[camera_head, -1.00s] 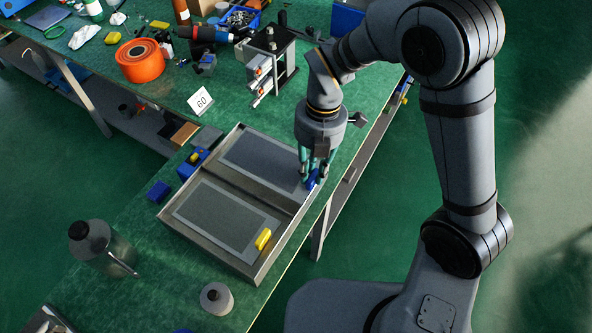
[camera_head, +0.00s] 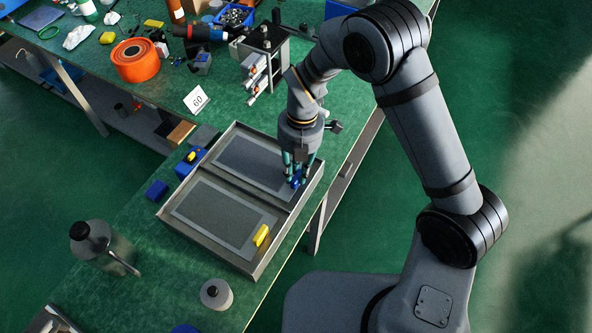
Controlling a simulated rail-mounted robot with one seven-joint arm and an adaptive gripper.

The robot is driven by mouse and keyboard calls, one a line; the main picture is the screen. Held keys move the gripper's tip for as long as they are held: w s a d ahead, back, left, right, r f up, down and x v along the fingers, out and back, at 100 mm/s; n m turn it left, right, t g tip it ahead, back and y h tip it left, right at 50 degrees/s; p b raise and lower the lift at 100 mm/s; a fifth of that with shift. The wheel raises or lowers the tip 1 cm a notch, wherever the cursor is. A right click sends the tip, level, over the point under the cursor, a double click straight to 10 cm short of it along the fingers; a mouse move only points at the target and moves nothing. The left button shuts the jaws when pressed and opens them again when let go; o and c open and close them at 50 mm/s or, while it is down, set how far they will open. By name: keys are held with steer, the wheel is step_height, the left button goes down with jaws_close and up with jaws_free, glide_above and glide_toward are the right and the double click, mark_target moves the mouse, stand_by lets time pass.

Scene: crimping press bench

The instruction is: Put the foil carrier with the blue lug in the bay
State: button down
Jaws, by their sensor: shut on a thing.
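The foil carrier with the blue lug (camera_head: 250,163) is a flat grey plate in the back half of a shallow metal tray (camera_head: 208,241). My gripper (camera_head: 295,179) points down at its right end, shut on the blue lug (camera_head: 295,183); the fingers partly hide the lug. I cannot tell whether the plate rests on the tray floor or is slightly raised. A second carrier (camera_head: 215,218) with a yellow lug (camera_head: 261,235) lies in the front half, beyond a divider. I cannot tell for certain which place is the bay.
A blue block (camera_head: 157,190) and a blue item with a yellow top (camera_head: 188,164) stand left of the tray. A bottle (camera_head: 98,245) and a grey weight-like object (camera_head: 216,294) stand in front. A press-like fixture (camera_head: 264,58) and a "GO" card (camera_head: 197,99) are behind.

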steer(key=c, duration=1.6)
jaws_free()
steer(key=shift+f, duration=0.1)
steer(key=shift+o, duration=0.2)
step_height(320, 180, up, 12)
steer(key=w, duration=0.1)
steer(key=shift+w+d, duration=0.15)
steer(key=shift+d, duration=0.2)
